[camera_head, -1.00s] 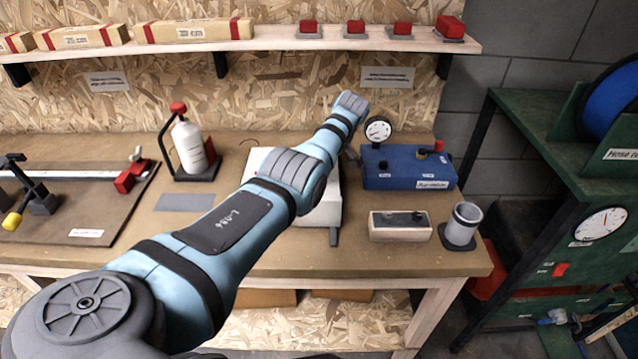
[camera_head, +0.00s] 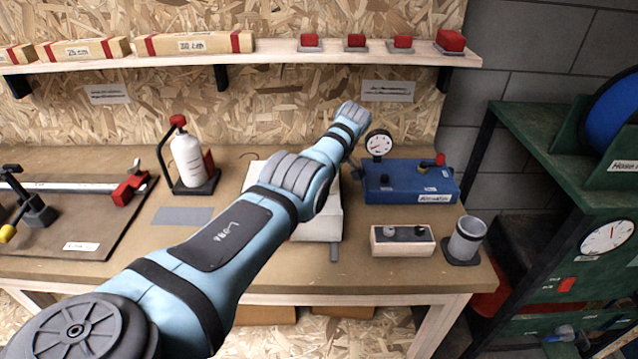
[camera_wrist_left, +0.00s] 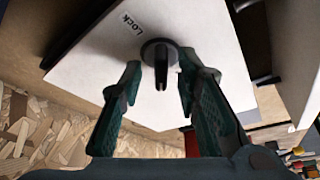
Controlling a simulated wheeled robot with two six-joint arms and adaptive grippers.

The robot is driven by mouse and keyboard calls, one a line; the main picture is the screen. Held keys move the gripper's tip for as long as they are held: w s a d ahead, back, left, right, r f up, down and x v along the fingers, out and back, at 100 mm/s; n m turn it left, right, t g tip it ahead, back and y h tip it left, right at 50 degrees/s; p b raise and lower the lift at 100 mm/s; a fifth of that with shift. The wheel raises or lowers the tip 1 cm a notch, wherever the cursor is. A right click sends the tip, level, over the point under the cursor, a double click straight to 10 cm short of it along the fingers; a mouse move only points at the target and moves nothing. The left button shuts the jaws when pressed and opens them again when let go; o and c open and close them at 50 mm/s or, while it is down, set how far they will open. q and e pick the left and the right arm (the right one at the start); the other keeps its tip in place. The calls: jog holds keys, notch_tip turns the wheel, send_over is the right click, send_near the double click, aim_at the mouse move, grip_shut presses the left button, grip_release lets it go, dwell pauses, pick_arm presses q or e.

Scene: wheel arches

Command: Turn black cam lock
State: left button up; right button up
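The black cam lock (camera_wrist_left: 160,54) is a round black base with a bar-shaped handle on a white panel (camera_wrist_left: 90,62) in the left wrist view. The word "Lock" is printed on the panel beside it. My left gripper (camera_wrist_left: 161,76) is open, with one finger on each side of the handle and a gap on both sides. In the head view my left arm reaches over the white box (camera_head: 322,228) on the bench. There the arm and box hide the cam lock and the left gripper. My right gripper is not in view.
A blue box (camera_head: 410,182) with a gauge stands right of the white box. A white bottle (camera_head: 188,158) in a stand is to the left. A shelf (camera_head: 270,58) runs above.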

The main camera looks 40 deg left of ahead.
pick_arm(q)
jog(key=v, duration=1.2)
jog(key=shift+w, duration=0.1)
